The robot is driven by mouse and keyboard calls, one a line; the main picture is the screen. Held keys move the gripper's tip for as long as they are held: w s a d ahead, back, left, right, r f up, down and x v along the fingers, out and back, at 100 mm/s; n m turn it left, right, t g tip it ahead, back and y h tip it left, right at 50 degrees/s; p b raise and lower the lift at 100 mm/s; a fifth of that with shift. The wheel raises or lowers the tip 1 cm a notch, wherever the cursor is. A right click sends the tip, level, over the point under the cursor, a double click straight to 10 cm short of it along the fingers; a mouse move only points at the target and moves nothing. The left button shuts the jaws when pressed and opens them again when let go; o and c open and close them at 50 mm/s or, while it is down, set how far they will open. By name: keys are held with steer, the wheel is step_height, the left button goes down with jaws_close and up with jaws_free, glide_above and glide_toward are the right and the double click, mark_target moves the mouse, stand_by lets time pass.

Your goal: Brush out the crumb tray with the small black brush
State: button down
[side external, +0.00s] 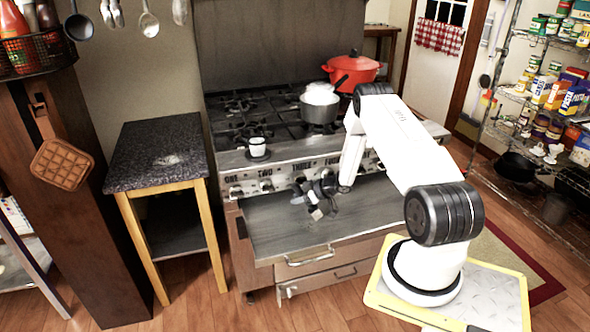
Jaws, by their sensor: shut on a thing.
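The crumb tray (270,222) is a wide grey metal tray pulled out from the front of the stove, below the row of knobs. My gripper (322,198) is over the tray's middle, near its back, pointing down. It is shut on the small black brush (317,213), whose lower end is at or just above the tray surface; I cannot tell if it touches. The brush is small in view and partly hidden by the gripper. No crumbs can be made out on the tray.
A white cup (257,147) stands on the stove's front edge. A grey pot (320,108) and a red pot (353,67) stand on the stove. A granite-topped side table (150,150) is at left. Drawers with a metal handle (305,258) are under the tray.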

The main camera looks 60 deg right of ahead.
mark_target(298, 185)
steer(key=shift+r, duration=0.1)
stand_by(0.3)
steer(key=shift+r, duration=2.9)
steer(key=shift+r, duration=0.1)
steer(key=shift+r, duration=1.4)
steer(key=w+a+r, duration=0.2)
steer(key=a+r, duration=0.1)
steer(key=a, duration=0.4)
steer(key=shift+w+a, duration=0.2)
steer(key=shift+a, duration=0.15)
steer(key=shift+f, duration=0.1)
